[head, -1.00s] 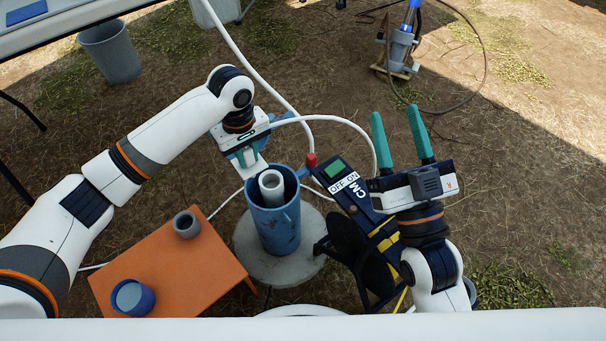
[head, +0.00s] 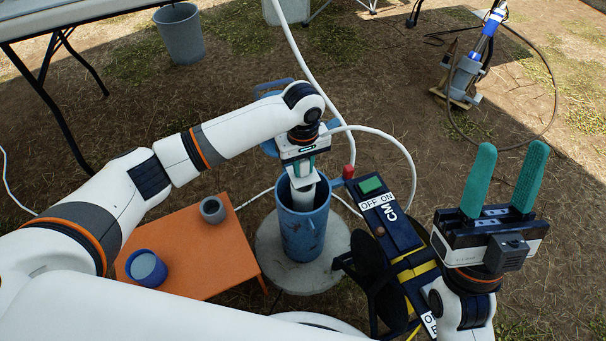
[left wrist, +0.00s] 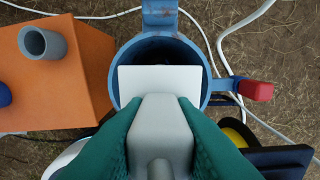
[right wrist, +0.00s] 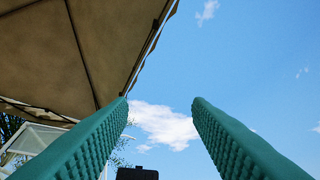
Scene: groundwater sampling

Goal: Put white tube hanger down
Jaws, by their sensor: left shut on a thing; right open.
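My left gripper (head: 303,170) is shut on the white tube hanger (head: 304,196), directly over the mouth of the blue well casing (head: 303,232). In the left wrist view the hanger (left wrist: 160,115) appears as a light grey block between the teal fingers with a white plate beyond it, covering much of the blue casing's opening (left wrist: 117,75). I cannot tell whether the hanger touches the rim. The white inner pipe is hidden behind it. My right gripper (head: 507,160) is open and empty, pointing up at the right; the right wrist view shows only canopy and sky between its fingers.
An orange table (head: 195,258) at left holds a grey cup (head: 212,209) and a blue cup (head: 146,268). The blue controller box (head: 392,222) stands right of the casing. A red-handled valve (head: 348,172) and white hose (head: 322,90) are close to the casing.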

